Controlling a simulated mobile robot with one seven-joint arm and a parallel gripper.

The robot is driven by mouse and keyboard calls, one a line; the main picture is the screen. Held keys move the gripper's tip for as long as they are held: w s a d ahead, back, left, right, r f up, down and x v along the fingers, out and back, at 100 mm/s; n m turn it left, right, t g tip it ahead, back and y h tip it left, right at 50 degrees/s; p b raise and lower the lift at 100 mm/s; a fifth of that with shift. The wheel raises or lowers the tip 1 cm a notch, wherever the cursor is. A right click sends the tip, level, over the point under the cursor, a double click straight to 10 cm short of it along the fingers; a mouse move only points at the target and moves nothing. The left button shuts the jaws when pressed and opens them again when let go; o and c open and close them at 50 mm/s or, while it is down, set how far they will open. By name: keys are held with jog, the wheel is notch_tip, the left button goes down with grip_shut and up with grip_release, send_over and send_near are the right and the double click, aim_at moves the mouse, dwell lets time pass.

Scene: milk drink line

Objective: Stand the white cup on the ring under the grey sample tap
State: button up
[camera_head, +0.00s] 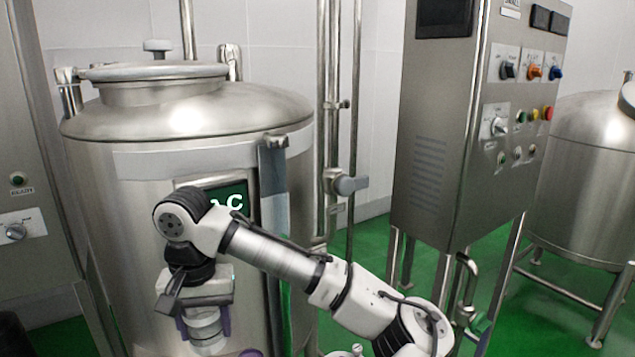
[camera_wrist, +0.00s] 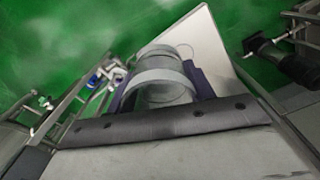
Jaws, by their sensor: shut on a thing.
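My gripper (camera_head: 204,324) is in front of the large steel tank, pointing down, with its purple fingers shut on the white cup (camera_head: 208,331). In the wrist view my gripper (camera_wrist: 162,92) has a purple finger on either side of the cup (camera_wrist: 163,82). The cup's lower part is cut off or hard to make out in both views. I cannot pick out the ring or surely tell which fitting is the grey sample tap. A grey round fitting (camera_head: 347,185) sits on the pipe right of the tank.
The steel tank (camera_head: 120,215) stands close behind my gripper. A control cabinet (camera_head: 432,150) stands to the right, with a second tank (camera_head: 585,170) beyond. In the wrist view a pale flat panel (camera_wrist: 207,42) lies beyond the cup, and a dark fitting (camera_wrist: 258,45) is at right.

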jog(key=w+d+f+b, duration=0.1)
jog(key=w+f+b, duration=0.2)
jog(key=w+f, duration=0.45)
jog(key=w+d+f+m+b, duration=0.15)
jog(key=w+d+f, duration=0.25)
jog(key=f, duration=0.4)
jog(key=w+d+f+b, duration=0.2)
jog(key=w+d+f, duration=0.2)
jog(key=f, duration=0.3)
jog(key=w+d+f+b, duration=0.2)
jog(key=w+d+f, duration=0.15)
jog(key=f, duration=0.45)
jog(key=s+d+f+b, duration=0.15)
jog(key=d+f, duration=0.45)
jog(key=f, duration=0.6)
jog(key=s+f, duration=1.5)
jog(key=f, duration=0.1)
jog(key=shift+s, duration=0.35)
jog(key=shift+d+m, duration=0.1)
jog(key=shift+m, duration=0.15)
